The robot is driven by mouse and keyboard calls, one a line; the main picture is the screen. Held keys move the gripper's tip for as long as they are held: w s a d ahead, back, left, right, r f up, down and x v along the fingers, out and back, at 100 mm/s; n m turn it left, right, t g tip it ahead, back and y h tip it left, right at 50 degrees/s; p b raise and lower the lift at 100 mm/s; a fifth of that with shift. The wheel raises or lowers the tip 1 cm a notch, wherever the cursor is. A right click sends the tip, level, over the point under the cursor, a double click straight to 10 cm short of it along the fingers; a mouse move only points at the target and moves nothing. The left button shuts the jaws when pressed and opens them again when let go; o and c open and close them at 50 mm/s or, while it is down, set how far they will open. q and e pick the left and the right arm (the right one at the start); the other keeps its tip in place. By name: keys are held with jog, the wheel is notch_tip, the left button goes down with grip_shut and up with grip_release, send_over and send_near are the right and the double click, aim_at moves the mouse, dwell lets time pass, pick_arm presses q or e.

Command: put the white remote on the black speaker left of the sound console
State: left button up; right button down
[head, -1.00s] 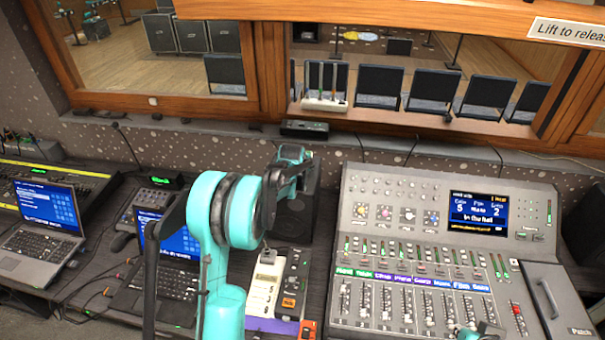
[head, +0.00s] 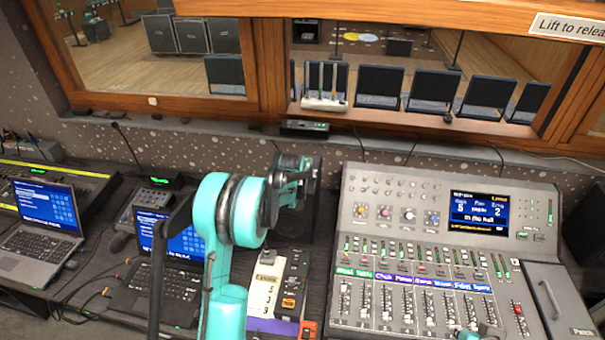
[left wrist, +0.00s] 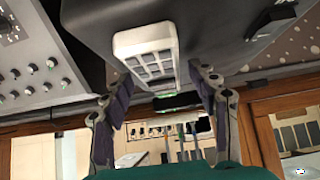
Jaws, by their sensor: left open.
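The white remote (left wrist: 147,50), with a grid of grey buttons, rests on the black speaker (left wrist: 215,28) in the left wrist view. The speaker stands left of the sound console (head: 415,215); in the head view it is mostly hidden behind my left arm, and the remote cannot be made out there. My left gripper (left wrist: 166,105) is open, its two fingers spread and apart, with nothing between them; the remote's near end lies just beyond the fingertips. Only a small piece of my right arm shows at the head view's bottom edge; its jaws cannot be judged.
A cream panel with switches (head: 265,290) and a grey unit (head: 292,285) lie left of the console. Two laptops (head: 40,225) stand further left. A small black box (head: 304,128) sits on the window ledge behind. The wooden window frame rises at the back.

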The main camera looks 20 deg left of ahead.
pick_arm(q)
jog(key=shift+r, duration=0.3)
jog(key=s+d+r, duration=0.4)
jog(key=s+r, duration=0.1)
jog(key=s, duration=0.3)
jog(key=s+d+r+m+h+p, duration=0.1)
jog(key=s+d+r, duration=0.3)
jog(key=s, duration=0.4)
jog(key=s+d+r, duration=0.4)
jog(key=s+r, duration=0.1)
jog(key=s, duration=0.3)
jog(key=s+d+f+m+g, duration=0.1)
jog(key=s+d+f, duration=0.1)
jog(key=s, duration=0.6)
jog(key=s+d+f+h, duration=0.1)
jog(key=s+d, duration=0.3)
jog(key=s, duration=0.5)
jog(key=shift+s+d+f+m+g, duration=0.2)
jog(key=shift+f+m+g, duration=0.2)
jog(key=shift+f, duration=0.15)
notch_tip(320, 180, down, 14)
jog(key=b, duration=1.4)
jog(key=shift+f, duration=0.25)
